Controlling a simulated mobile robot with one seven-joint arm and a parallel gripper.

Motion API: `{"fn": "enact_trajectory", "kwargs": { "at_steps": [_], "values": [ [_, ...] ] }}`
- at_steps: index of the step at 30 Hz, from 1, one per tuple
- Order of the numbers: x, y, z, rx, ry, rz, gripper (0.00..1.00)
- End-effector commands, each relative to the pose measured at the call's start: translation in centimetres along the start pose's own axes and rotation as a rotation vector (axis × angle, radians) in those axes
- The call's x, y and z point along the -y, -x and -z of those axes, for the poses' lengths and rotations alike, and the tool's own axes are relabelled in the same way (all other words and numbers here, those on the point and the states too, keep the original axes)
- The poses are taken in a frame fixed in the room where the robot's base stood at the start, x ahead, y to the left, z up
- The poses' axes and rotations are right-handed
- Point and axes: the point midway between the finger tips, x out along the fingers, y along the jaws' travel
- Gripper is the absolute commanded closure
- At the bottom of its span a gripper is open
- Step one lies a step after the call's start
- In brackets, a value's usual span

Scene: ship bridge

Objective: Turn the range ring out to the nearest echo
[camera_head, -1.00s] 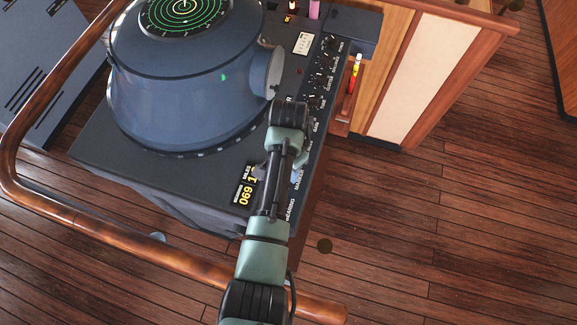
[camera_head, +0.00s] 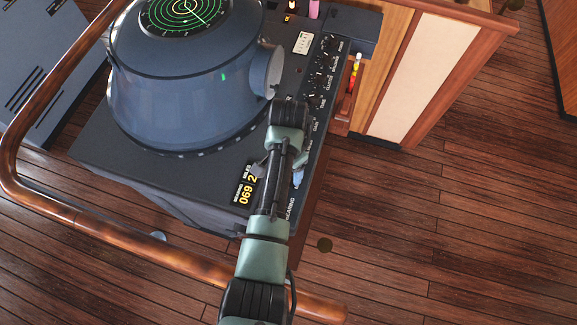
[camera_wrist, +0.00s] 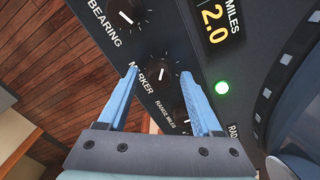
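The radar console's round screen (camera_head: 184,10) shows green rings and small echoes; its top is cut off. The number readout (camera_head: 246,188) shows 069 and a 2; in the wrist view the miles readout (camera_wrist: 214,22) reads 2.0. The black marker knob (camera_wrist: 161,76) with its white pointer stands between the two blue fingers of my gripper (camera_wrist: 160,73). In the head view my arm hides the knob.
The bearing knob (camera_wrist: 126,12) and range miles knob (camera_wrist: 184,117) flank the marker knob closely. A lit green lamp (camera_wrist: 222,87) is to the right. More knobs (camera_head: 325,62) line the console's edge. A wooden handrail (camera_head: 150,248) curves around the console.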

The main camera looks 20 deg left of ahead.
Motion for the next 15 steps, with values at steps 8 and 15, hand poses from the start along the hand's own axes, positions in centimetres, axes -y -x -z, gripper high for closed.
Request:
{"fn": "enact_trajectory", "kwargs": {
  "at_steps": [8, 15],
  "values": [
    [0.0, 0.8, 0.0, 0.0, 0.0, 0.0, 0.33],
    [0.1, 5.1, 0.1, -0.004, 0.0, 0.004, 0.33]
  ]
}}
